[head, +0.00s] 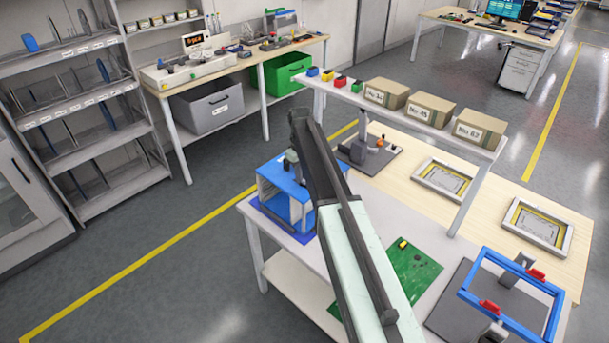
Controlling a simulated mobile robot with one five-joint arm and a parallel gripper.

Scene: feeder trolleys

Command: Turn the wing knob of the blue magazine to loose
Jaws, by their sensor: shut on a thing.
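The blue magazine (269,178) stands on the left end of the white trolley top. It has a blue top and an open, pale front. My arm reaches across the picture from the bottom and covers its right part. My gripper (292,172) shows small and dark, pointing down at the top of the magazine, partly behind my arm. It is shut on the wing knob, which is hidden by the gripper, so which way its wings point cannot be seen.
A green circuit board (417,268) lies right of my arm. A blue frame with red clamps (512,290) stands at the front right. A raised shelf with cartons (428,108) and small coloured boxes runs behind. The floor on the left is clear.

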